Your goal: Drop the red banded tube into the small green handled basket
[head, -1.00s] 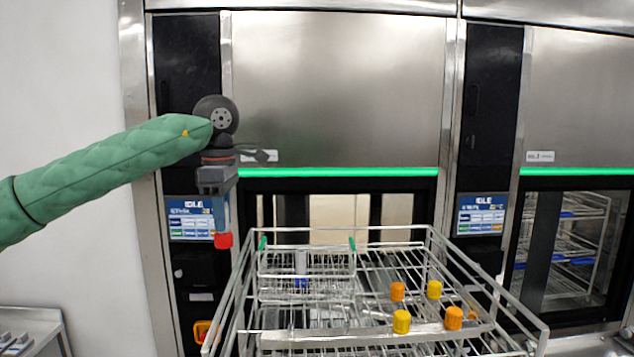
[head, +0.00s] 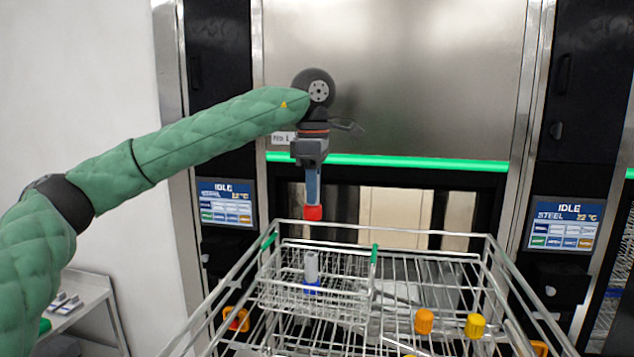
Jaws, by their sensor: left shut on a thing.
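My left gripper (head: 312,180) points straight down and is shut on the red banded tube (head: 313,213). Only the tube's red lower end shows clearly below the fingers. The small green handled basket (head: 345,312) is a wire basket with green handles, set inside the large wire rack at its left back part. In the head view the held tube appears above the basket's back edge, apart from it. A grey tube with a blue band (head: 312,284) stands upright in the basket. My right gripper is not in view.
The large wire rack (head: 499,284) has raised rim bars around the basket. A side table (head: 82,304) stands at left.

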